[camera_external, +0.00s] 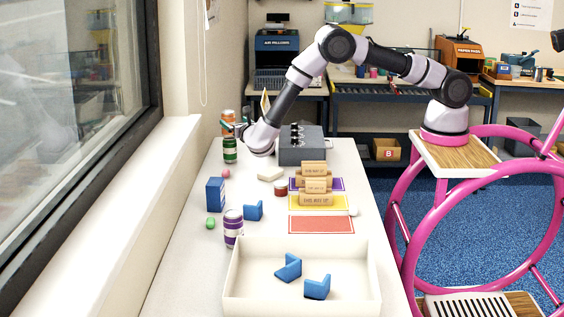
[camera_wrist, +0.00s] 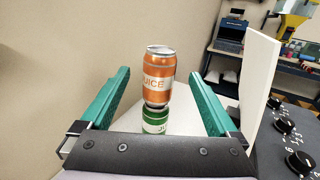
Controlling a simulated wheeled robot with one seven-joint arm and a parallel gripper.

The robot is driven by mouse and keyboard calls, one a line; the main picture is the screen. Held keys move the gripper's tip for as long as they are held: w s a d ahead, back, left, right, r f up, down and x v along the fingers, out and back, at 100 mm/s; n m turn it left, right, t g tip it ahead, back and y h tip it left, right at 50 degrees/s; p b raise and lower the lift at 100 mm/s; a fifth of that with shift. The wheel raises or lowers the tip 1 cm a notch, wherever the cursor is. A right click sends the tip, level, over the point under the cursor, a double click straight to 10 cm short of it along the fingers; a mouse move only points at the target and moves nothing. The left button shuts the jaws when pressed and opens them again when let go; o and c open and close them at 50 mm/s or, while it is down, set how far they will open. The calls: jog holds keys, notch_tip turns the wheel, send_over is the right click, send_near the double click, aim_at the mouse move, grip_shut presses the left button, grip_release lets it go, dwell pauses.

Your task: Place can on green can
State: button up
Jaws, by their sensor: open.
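The orange juice can (camera_wrist: 158,78) stands upright on top of the green can (camera_wrist: 155,121) in the wrist view. In the external view the orange can (camera_external: 228,117) shows above the green can (camera_external: 230,151) at the far left of the table. My gripper (camera_wrist: 167,72) is open, with its teal fingers spread left and right and the stacked cans between them in view. There are visible gaps between the fingers and the orange can, so it holds nothing. In the external view my gripper (camera_external: 230,127) is at the stack, partly covering where the cans meet.
A grey box with black knobs (camera_external: 302,150) stands right of the stack. A white tray (camera_external: 251,290) is at the front. A wall and window are on the left.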

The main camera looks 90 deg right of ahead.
jog(key=v, duration=0.5)
dwell(0.3)
jog(key=s+d+r+m+g+y, duration=0.2)
jog(key=s+r+m+g+y, duration=0.15)
jog(key=s+r+m, duration=0.5)
jog(key=s+d+r+m+g+y, duration=0.2)
jog(key=s+r+m+g+y, duration=0.3)
jog(key=s+r, duration=0.6)
jog(key=s+a+r+m+t+y, duration=0.2)
jog(key=s+a+r+m+y, duration=0.1)
jog(key=s, duration=0.6)
jog(key=s+a+r+m+t+y, duration=0.3)
jog(key=s+a+m, duration=0.3)
jog(key=s, duration=0.3)
jog(key=s+a+r+m+t+y, duration=0.2)
jog(key=s+a+r+m+y, duration=0.1)
jog(key=s, duration=0.6)
jog(key=shift+a+r+m, duration=0.85)
jog(key=shift+r+m, duration=0.2)
jog(key=shift+r, duration=0.1)
jog(key=shift+s+t+y, duration=0.1)
jog(key=shift+t+y, duration=0.15)
dwell(1.2)
